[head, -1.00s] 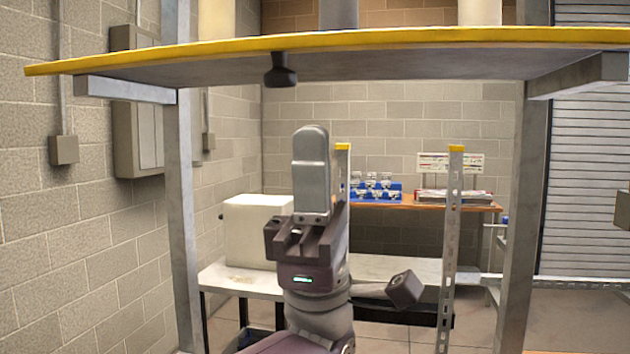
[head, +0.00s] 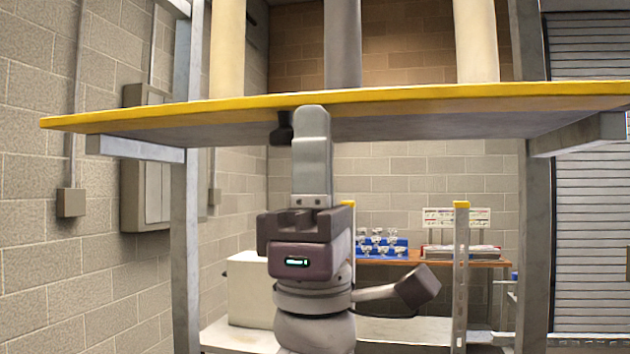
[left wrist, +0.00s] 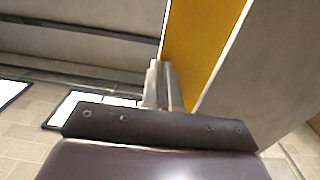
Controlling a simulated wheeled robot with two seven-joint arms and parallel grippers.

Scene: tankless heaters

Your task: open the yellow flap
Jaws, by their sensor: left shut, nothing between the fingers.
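The yellow flap is a wide, roughly level board with a bright yellow front edge (head: 440,95) and a grey underside. It spans the upper middle of the head view. A dark knob-like handle (head: 282,131) hangs from its underside, left of middle. My left gripper (head: 311,112) points up, shut and empty, just right of the handle. Its fingertips overlap the flap's front edge in the picture; I cannot tell whether they touch. In the left wrist view the shut fingers (left wrist: 162,75) are beside the yellow edge (left wrist: 203,45). My right gripper is not in view.
Grey posts (head: 186,240) and (head: 535,220) stand below the flap at both sides. Several pale and grey cylinders (head: 342,45) rise behind its edge. A white box (head: 250,290) and a shelf with blue items (head: 380,245) are behind. A wall box (head: 145,190) is left.

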